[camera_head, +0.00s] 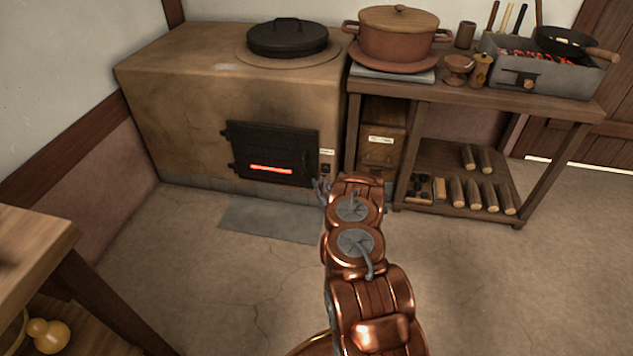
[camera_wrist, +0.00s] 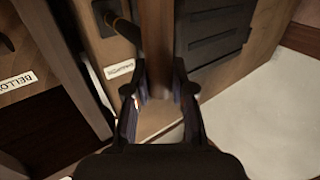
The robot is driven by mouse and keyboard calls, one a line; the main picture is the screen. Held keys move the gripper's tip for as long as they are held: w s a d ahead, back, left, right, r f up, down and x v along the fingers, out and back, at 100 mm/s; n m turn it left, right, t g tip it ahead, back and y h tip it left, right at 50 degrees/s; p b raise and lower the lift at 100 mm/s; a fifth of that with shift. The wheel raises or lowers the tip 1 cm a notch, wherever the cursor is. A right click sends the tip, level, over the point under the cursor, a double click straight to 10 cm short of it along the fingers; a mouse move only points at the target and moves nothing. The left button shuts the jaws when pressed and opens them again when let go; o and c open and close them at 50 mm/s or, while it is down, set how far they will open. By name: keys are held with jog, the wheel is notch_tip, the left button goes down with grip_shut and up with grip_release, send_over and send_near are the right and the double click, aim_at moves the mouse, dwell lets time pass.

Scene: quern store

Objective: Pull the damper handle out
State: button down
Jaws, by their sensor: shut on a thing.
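The damper handle shows in the wrist view as a brown upright bar (camera_wrist: 158,45) between my fingers, with a short dark rod behind it reaching toward the stove front. My gripper (camera_wrist: 160,95) is shut on this bar, with one finger on each side. In the head view my gripper (camera_head: 326,190) is low in front of the clay stove (camera_head: 185,100), just right of its black fire door (camera_head: 270,153). A small pale label (camera_head: 326,152) is on the stove front above my gripper. My arm and gripper hide most of the handle in the head view.
A wooden table (camera_head: 480,95) stands close on the right, with a lidded pot (camera_head: 397,38), a brazier (camera_head: 545,75) and a shelf of logs below. A drawer unit (camera_head: 383,145) is just beside my gripper. The floor in front of the stove is clear.

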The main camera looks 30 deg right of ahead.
jog(key=shift+a+f, duration=0.1)
jog(key=shift+a, duration=0.15)
jog(key=c, duration=1)
grip_release()
jog(key=shift+o, duration=0.2)
jog(key=shift+d, duration=0.1)
jog(key=shift+s, duration=0.1)
jog(key=shift+s, duration=0.6)
jog(key=v, duration=1)
jog(key=shift+s, duration=0.35)
